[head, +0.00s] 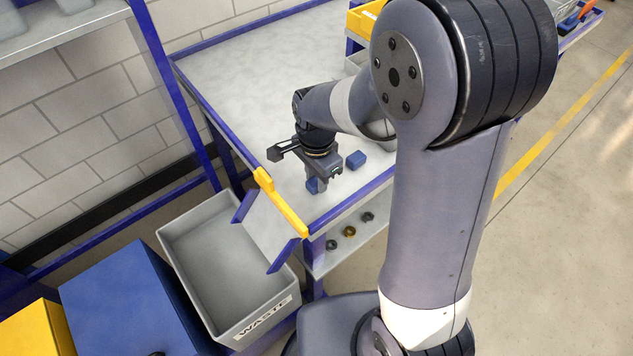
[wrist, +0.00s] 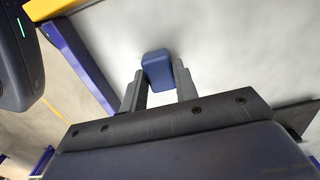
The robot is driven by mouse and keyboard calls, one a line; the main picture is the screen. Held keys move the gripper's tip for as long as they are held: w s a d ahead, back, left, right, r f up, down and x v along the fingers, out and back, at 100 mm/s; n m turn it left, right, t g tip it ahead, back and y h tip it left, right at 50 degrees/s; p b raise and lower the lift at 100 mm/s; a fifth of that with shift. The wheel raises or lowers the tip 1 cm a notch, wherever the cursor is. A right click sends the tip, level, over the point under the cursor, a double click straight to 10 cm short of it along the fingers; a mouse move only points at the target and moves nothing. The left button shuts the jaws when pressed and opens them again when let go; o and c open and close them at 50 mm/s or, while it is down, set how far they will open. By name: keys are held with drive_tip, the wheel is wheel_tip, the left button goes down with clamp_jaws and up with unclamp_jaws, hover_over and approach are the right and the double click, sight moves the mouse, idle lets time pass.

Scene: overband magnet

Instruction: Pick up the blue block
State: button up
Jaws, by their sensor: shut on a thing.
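A blue block (head: 313,186) is at the fingertips of my gripper (head: 320,182), low over the near corner of the grey table top. In the wrist view the same blue block (wrist: 157,70) sits between the two dark fingers of my gripper (wrist: 159,84), which are shut on it. Its far end sticks out past the fingertips. I cannot tell whether it touches the table. A second blue block (head: 356,159) lies on the table just to the right of my gripper, apart from it.
The grey table (head: 235,70) has a blue rim and a yellow edge piece (head: 280,203) near my gripper. Below is a grey bin marked WASTE (head: 190,222), with a chute above it. Yellow and grey bins stand at the far right. The table's far left is clear.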

clamp_jaws()
